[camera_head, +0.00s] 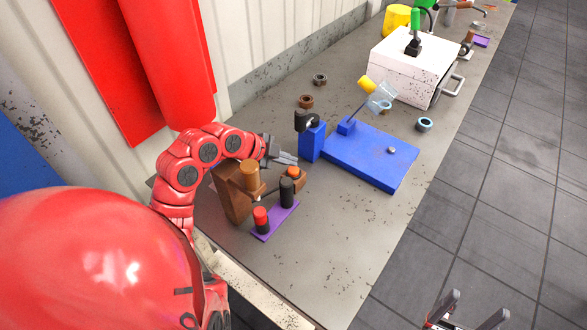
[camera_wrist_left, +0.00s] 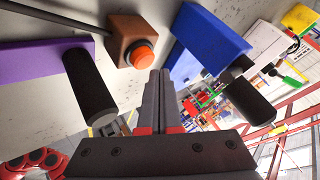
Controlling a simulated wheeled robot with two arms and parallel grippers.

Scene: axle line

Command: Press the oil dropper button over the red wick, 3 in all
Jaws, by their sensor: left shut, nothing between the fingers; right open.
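The oil dropper is a brown stand (camera_head: 233,192) with an orange-brown cylinder (camera_head: 249,173) and a thin dark rod. Its orange button (camera_head: 294,172) sits on a small brown block; it also shows in the left wrist view (camera_wrist_left: 143,57). A red-topped dark cylinder, seemingly the red wick (camera_head: 261,217), stands upright on a purple plate (camera_head: 279,221) beside a black cylinder (camera_head: 287,191). I cannot tell which one the rod's tip is over. My left gripper (camera_head: 292,159) is shut and empty, its fingertips close to the button; contact is unclear. My right gripper (camera_head: 476,305) is open and empty, off the table.
A blue base (camera_head: 370,160) with a blue post (camera_head: 312,142) and black cylinder stands just beyond the button. Several loose rings lie on the table. A white box (camera_head: 415,65) stands farther back. The front right of the table is clear.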

